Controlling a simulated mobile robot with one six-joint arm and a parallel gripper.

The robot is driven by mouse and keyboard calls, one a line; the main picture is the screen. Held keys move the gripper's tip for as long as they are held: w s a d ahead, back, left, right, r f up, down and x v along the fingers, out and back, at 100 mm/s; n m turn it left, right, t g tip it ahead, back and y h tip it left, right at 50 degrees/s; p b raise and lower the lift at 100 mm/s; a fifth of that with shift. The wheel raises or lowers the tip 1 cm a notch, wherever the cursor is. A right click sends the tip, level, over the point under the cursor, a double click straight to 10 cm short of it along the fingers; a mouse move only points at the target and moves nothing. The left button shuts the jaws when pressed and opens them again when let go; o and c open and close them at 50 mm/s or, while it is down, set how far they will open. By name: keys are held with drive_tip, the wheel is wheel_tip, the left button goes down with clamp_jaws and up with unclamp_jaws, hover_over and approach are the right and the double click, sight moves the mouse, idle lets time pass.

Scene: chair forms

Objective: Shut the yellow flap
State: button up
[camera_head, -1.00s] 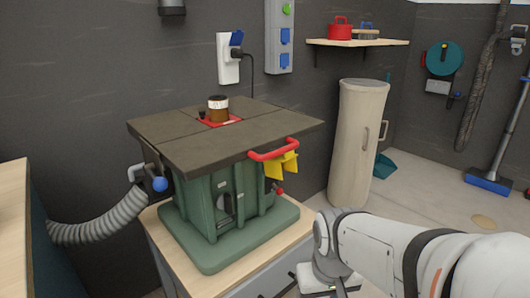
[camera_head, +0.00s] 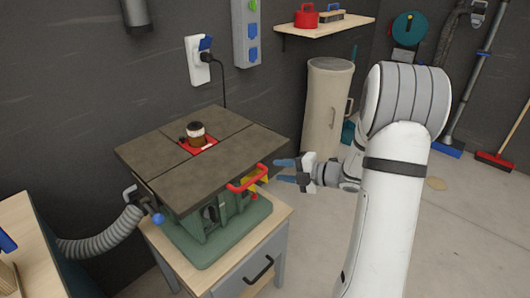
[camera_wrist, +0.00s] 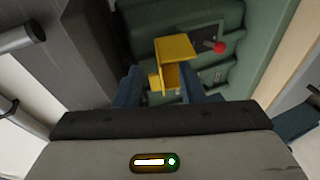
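The yellow flap (camera_head: 262,179) is on the near side of the green machine (camera_head: 205,228), under the dark tabletop and close to the red handle (camera_head: 247,178), which partly hides it. In the wrist view the yellow flap (camera_wrist: 176,50) stands out from the green body, ahead of my fingers, with a red knob (camera_wrist: 220,47) beside it. My gripper (camera_head: 285,171) is to the right of the flap with its blue fingers apart and nothing held. In the wrist view, no clear contact between my fingers and the flap shows.
The machine stands on a wooden-topped cabinet (camera_head: 278,228) with a drawer. A grey hose (camera_head: 105,237) runs at its left. A beige bin (camera_head: 324,105) stands behind my arm. A jar (camera_head: 196,133) sits on the tabletop (camera_head: 150,150).

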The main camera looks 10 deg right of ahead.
sight(260, 171)
drive_tip(key=a, duration=0.2)
drive_tip(key=w+a+n+g+y+p, duration=0.1)
drive_tip(key=a, duration=0.1)
drive_tip(key=a+n+y, duration=0.1)
drive_tip(key=a, duration=0.2)
drive_tip(key=shift+w+f+g, duration=0.25)
drive_tip(key=shift+g, duration=0.05)
drive_tip(key=shift+c, duration=0.4)
clamp_jaws()
drive_tip(key=shift+r, duration=0.1)
